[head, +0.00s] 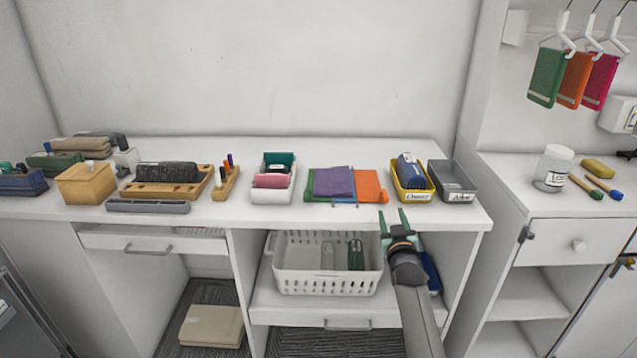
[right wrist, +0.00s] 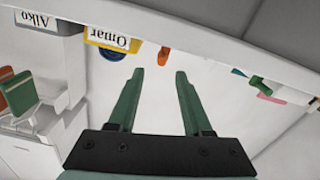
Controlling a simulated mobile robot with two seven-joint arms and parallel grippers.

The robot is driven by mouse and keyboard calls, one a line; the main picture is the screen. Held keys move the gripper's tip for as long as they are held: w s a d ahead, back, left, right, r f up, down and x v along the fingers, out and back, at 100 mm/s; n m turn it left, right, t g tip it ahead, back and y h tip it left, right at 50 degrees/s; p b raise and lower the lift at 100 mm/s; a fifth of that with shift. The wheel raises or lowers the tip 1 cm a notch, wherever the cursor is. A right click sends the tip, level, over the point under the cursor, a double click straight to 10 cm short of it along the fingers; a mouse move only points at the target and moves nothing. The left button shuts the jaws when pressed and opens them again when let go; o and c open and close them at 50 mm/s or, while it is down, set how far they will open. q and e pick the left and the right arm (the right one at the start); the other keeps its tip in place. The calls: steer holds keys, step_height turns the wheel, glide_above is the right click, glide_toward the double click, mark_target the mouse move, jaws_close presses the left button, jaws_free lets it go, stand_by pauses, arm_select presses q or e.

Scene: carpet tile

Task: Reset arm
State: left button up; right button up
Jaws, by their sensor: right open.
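My right gripper (head: 394,222) is open and empty in the head view. Its green fingers are in front of the white desk's front edge, below the yellow tray (head: 411,195). In the right wrist view the two green fingers (right wrist: 158,100) stand apart with nothing between them. My left gripper is not in view.
The white desk (head: 330,220) holds a grey tray (head: 455,195), folded cloths (head: 335,183), a white bin (head: 273,195) and a wooden box (head: 85,190). A white basket (head: 328,283) sits on the shelf below, left of my right arm. A cabinet (head: 560,240) stands right.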

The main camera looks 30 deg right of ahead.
steer(key=s+a+f+n+y+p, duration=0.1)
steer(key=s+a+f+n+y, duration=0.25)
steer(key=s+a+f, duration=0.45)
steer(key=s+a+f+n+g+y+p, duration=0.1)
steer(key=s+a+f+g+y, duration=0.2)
steer(key=s+a+f, duration=0.3)
steer(key=s+a+f+n+g+y+p, duration=0.1)
steer(key=s+a+f+g+y, duration=0.2)
steer(key=s+a, duration=1.4)
steer(key=a+f+y, duration=0.2)
steer(key=a+f, duration=0.1)
steer(key=a, duration=0.1)
steer(key=shift+s+f, duration=0.15)
steer(key=shift+f, duration=0.05)
steer(key=shift+d+n, duration=0.1)
steer(key=shift+n, duration=0.15)
